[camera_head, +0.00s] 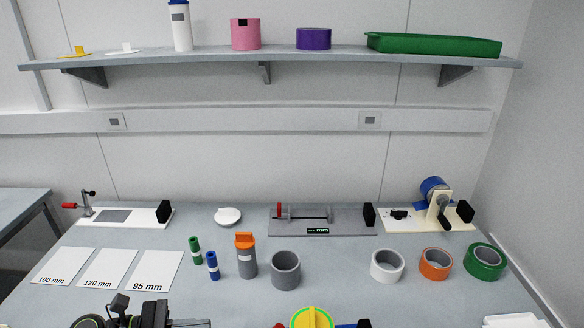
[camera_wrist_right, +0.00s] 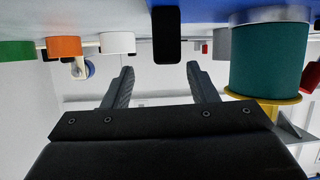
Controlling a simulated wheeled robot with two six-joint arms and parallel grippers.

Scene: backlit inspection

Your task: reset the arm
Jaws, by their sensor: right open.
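My right gripper (camera_wrist_right: 160,75) is open in the right wrist view, with nothing between its two fingers. That view is upside down. I cannot make out the right gripper in the head view. Dark parts of what looks like my left arm, with the left gripper (camera_head: 180,319), show at the bottom left edge of the head view. They are cut off by the frame, and I cannot tell whether the jaws are open.
A teal cylinder (camera_wrist_right: 268,60) with a yellow flange stands close beside my right gripper. A black block (camera_wrist_right: 166,35) is near its fingers. Cups, tape rolls, gauges and cards stand on the table (camera_head: 330,255). A loaded shelf (camera_head: 290,58) is above.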

